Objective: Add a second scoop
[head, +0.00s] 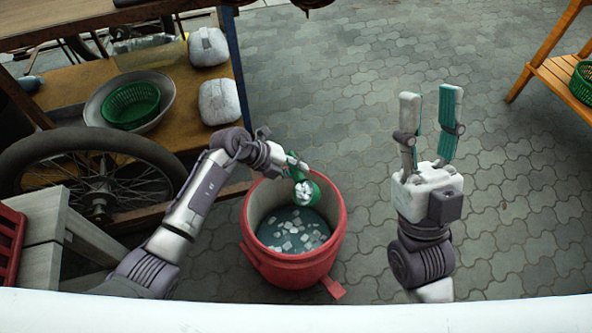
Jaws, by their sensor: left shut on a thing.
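My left gripper (294,166) is shut on a small green scoop (315,187) above the back right rim of a red bucket. White pieces (305,193) show in the scoop's mouth. The red bucket (290,268) stands on the paving with its top open. Inside it are a grey-blue bottom or liquid, I cannot tell which, and several white pieces (292,240). My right gripper (430,95) is open and empty, fingers pointing up the picture, well to the right of the bucket. The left fingertips are small and partly hidden by the scoop.
A wooden cart with a spoked wheel (95,178) stands at the left. It carries a metal bowl (92,108) with a green basket (130,104) and two whitish lumps (219,102). A wooden stand (560,75) is at the far right. Paving between is clear.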

